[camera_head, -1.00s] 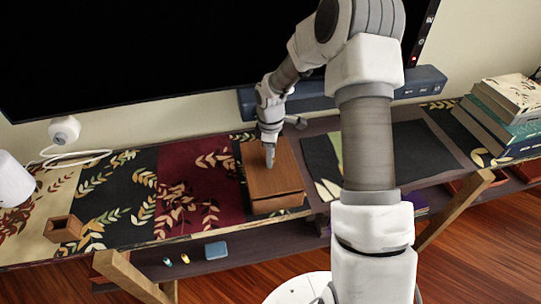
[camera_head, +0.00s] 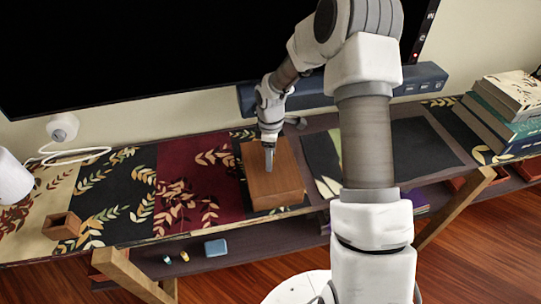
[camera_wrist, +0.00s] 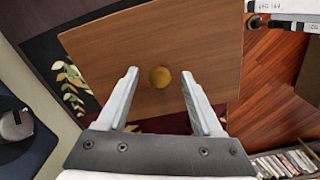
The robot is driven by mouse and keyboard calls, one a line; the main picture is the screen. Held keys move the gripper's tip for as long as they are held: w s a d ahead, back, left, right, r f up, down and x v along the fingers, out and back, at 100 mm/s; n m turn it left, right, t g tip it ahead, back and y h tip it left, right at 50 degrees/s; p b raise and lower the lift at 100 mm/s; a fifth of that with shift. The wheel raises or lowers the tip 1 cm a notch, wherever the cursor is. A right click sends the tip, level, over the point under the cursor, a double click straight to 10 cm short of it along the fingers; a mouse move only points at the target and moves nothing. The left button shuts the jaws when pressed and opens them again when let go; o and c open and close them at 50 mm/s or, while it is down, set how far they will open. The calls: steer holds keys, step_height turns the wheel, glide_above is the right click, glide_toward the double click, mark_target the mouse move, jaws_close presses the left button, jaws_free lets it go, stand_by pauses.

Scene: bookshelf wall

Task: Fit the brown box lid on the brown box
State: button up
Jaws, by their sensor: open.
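The brown box (camera_head: 280,201) stands on the patterned cloth at the middle of the shelf top. The brown box lid (camera_head: 284,165) lies over its top and looks flush with the walls, with no clear gap at the front. In the wrist view the lid (camera_wrist: 200,50) fills the middle, with a round gold knob (camera_wrist: 160,77) on it. My gripper (camera_head: 269,166) is just above the lid. In the wrist view its two fingers (camera_wrist: 160,75) are open, one on each side of the knob and apart from it. The box walls are hidden in the wrist view.
A small open wooden holder (camera_head: 62,226) stands at the left. A stack of books (camera_head: 505,115) is at the far right. A blue soundbar (camera_head: 415,83) and the black screen (camera_head: 150,50) are close behind. A blue case (camera_head: 215,248) lies on the lower shelf.

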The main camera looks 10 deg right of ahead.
steer(key=shift+r, duration=0.1)
step_height(320, 180, up, 17)
steer(key=p, duration=0.2)
steer(key=shift+r, duration=0.15)
stand_by(0.4)
steer(key=s+r+m+t+h+p, duration=0.1)
steer(key=s+r+m+t, duration=0.35)
steer(key=s+r, duration=0.8)
steer(key=s+r+m+t+y+p, duration=0.1)
steer(key=s+r+m, duration=0.3)
steer(key=s+m, duration=0.5)
steer(key=shift+s+r, duration=0.2)
steer(key=shift+s, duration=2.55)
